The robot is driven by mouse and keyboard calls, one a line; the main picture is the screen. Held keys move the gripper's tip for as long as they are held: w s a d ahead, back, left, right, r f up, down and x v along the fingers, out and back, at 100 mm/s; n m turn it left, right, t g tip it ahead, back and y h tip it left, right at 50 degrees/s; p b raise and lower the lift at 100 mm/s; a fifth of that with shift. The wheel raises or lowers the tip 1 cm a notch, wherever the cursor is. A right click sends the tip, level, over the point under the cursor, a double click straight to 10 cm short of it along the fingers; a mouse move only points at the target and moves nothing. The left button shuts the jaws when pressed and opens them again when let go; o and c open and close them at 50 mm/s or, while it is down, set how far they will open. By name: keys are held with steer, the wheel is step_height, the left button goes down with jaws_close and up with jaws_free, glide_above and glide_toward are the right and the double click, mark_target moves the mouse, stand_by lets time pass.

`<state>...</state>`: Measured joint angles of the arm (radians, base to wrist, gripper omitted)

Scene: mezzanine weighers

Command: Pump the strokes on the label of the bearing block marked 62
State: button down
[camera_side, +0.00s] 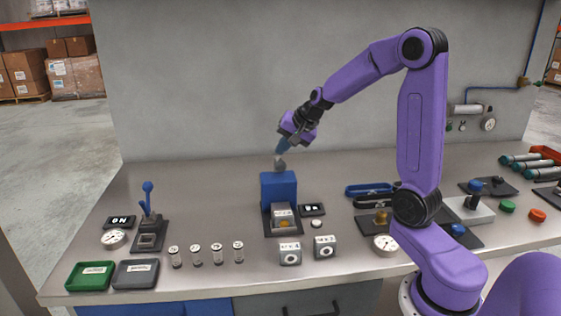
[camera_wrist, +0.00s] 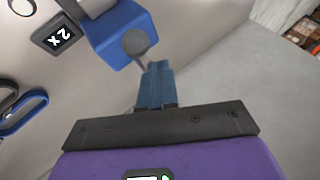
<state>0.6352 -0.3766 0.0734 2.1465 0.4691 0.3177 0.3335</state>
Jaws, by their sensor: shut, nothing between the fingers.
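A blue pump-like press (camera_side: 278,187) stands mid-bench with a grey round knob (camera_side: 280,163) above its top. My gripper (camera_side: 281,150) is shut and empty, its blue fingertips just above the knob; whether they touch I cannot tell. In the wrist view the knob (camera_wrist: 135,42) lies just beyond the fingertips (camera_wrist: 152,68), over the blue housing (camera_wrist: 121,32). A labelled block (camera_side: 283,214) sits in the press's front bay. Two pale bearing blocks with dark rings, a left one (camera_side: 289,254) and a right one (camera_side: 325,247), stand in front. Their label text is too small to read surely; no 62 is legible.
A small display (camera_side: 312,210) and a white button (camera_side: 316,223) sit right of the press. Several small cylinders (camera_side: 197,255), a blue lever (camera_side: 148,197), a green tray (camera_side: 90,275) and a grey tray (camera_side: 135,274) are left. Bare bench lies behind the press.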

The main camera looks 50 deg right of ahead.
steer(key=shift+r, duration=0.1)
steer(key=shift+w+d+r, duration=0.1)
steer(key=shift+r, duration=0.7)
steer(key=shift+w+d+r, duration=0.15)
steer(key=shift+r, duration=0.65)
steer(key=shift+w+d+r, duration=0.1)
steer(key=shift+r, duration=0.7)
stand_by(0.9)
steer(key=r, duration=0.3)
steer(key=shift+w+d+r, duration=0.3)
steer(key=shift+r, duration=0.05)
steer(key=shift+f, duration=0.1)
steer(key=shift+s+a+f, duration=0.2)
steer(key=shift+f, duration=1.2)
steer(key=shift+s+a+f, duration=0.2)
steer(key=shift+f, duration=1.2)
steer(key=shift+s+a+f, duration=0.2)
steer(key=shift+f, duration=1.2)
steer(key=shift+f, duration=0.1)
steer(key=shift+a+f, duration=0.1)
steer(key=shift+f, duration=0.25)
